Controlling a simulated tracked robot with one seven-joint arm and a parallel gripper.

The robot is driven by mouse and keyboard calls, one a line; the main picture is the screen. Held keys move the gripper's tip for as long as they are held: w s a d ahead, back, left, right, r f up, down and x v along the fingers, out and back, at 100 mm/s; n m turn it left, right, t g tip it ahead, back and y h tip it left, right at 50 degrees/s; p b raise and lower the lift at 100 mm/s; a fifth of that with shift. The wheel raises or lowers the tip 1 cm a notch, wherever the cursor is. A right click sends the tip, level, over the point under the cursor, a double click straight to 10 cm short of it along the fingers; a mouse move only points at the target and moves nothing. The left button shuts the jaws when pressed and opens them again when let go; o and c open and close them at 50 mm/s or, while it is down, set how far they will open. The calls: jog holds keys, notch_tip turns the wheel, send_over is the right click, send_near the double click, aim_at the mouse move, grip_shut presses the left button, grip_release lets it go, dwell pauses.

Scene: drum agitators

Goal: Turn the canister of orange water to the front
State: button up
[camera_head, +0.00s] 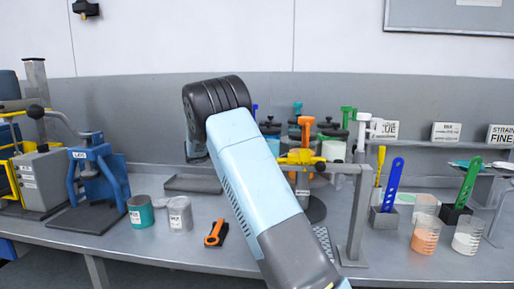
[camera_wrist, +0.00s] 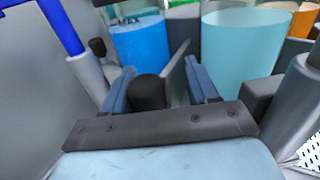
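In the wrist view, my gripper (camera_wrist: 160,72) has its two blue-grey fingers apart. A black knob (camera_wrist: 150,92) stands between them, with a gap on its right; I cannot tell whether the left finger touches it. Beyond the fingers are a blue canister (camera_wrist: 142,42) and a pale cyan canister (camera_wrist: 240,42). Orange surfaces, possibly the orange-water canister (camera_wrist: 302,22), show partly at the far right, behind the cyan one.
Beakers of orange (camera_head: 424,240) and white liquid (camera_head: 467,238) stand farther right. A blue press (camera_head: 92,170) and two tins (camera_head: 179,213) are left. Some bench front is bare.

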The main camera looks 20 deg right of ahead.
jog(key=a, duration=1.4)
jog(key=shift+w, duration=0.45)
jog(key=shift+d, duration=0.1)
